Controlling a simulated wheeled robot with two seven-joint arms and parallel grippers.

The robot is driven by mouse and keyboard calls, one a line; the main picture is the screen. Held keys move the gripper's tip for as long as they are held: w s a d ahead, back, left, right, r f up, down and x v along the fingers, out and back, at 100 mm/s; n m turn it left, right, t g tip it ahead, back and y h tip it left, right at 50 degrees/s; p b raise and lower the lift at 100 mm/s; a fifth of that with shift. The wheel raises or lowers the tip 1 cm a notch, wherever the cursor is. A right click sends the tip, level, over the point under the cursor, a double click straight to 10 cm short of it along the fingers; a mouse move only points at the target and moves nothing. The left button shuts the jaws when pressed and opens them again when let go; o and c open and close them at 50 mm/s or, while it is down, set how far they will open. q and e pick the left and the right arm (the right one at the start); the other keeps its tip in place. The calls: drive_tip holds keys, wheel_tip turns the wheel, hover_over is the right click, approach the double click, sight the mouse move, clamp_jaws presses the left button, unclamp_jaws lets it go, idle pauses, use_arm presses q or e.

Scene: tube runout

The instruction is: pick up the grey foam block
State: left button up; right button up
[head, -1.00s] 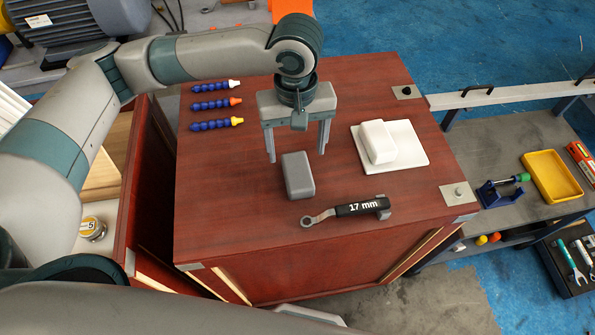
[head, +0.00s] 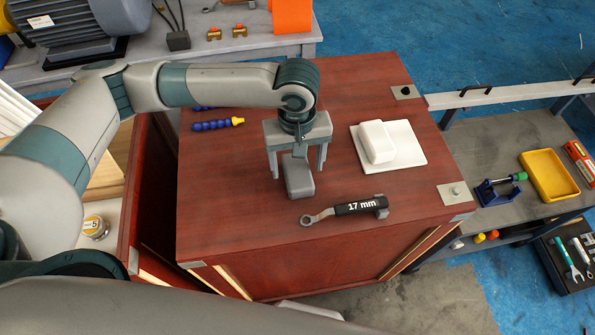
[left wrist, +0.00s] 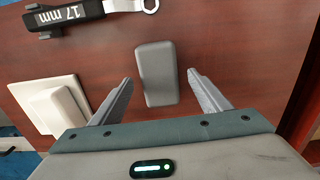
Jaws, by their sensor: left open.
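The grey foam block (head: 298,178) lies on the red-brown wooden cabinet top (head: 240,200). In the left wrist view the block (left wrist: 156,72) lies between the lines of the two fingers, with clear gaps on both sides. My left gripper (head: 298,175) is open and empty, with its fingers pointing down at the far end of the block, one to each side. In the left wrist view the open fingertips (left wrist: 160,82) flank the near part of the block. The palm hides part of the block's far end in the head view. My right gripper is not seen.
A white block on a white plate (head: 405,158) is to the right. A blue segmented hose with a yellow tip (head: 215,125) lies to the left. The cabinet's front left top is clear.

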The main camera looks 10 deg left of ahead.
sight(298, 170)
use_arm(q)
drive_tip(key=shift+f+p, duration=0.3)
drive_tip(key=shift+f, duration=1.4)
drive_tip(key=c, duration=1.1)
